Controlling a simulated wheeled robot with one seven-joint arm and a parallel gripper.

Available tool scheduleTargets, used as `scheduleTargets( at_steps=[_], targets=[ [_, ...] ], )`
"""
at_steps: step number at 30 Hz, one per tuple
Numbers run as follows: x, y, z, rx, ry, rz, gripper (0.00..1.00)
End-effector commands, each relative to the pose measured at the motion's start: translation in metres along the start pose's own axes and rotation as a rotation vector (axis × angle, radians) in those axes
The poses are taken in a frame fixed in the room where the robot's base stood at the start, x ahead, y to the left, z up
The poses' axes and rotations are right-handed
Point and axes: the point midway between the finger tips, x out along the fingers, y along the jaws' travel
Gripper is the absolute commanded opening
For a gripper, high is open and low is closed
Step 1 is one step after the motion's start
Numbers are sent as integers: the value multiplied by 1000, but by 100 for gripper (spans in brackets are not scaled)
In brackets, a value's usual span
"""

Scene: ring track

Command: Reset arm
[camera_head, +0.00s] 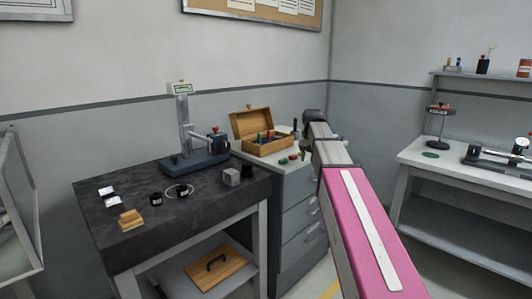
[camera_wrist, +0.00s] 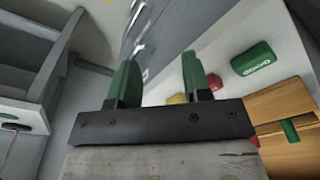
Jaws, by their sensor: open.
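My gripper (camera_wrist: 155,82) is open and empty in the wrist view, its two green fingers apart with nothing between them. In the head view my arm, with a pink link, reaches up over the grey drawer cabinet (camera_head: 300,205). The fingers cannot be made out clearly there. An open wooden box (camera_head: 265,147) stands on the cabinet left of my arm's end. It also shows at the lower right of the wrist view (camera_wrist: 283,103). A green labelled piece (camera_wrist: 252,59) and a red piece (camera_wrist: 214,82) lie beside it.
A dark-topped table (camera_head: 190,222) at left bears a gauge stand (camera_head: 184,130), a grey block (camera_head: 231,177), a ring (camera_head: 179,191) and small blocks. A white bench (camera_head: 440,165) with instruments stands at right, under a shelf (camera_head: 480,76). Floor shows between cabinet and bench.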

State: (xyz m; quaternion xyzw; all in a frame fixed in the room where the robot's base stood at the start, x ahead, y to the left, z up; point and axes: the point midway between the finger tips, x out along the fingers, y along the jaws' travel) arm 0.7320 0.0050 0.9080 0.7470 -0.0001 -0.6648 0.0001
Motion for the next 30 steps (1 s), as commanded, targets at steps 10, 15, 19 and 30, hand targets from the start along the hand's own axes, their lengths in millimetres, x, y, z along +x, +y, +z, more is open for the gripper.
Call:
scheduleTargets(
  at_steps=[10, 15, 19, 30],
  targets=[
    [131, 2, 88, 0, -41, 0, 44],
    [183, 3, 134, 0, -59, 0, 44],
    [219, 4, 172, 0, -73, 0, 44],
    [290, 5, 272, 0, -105, 0, 44]
  ],
)
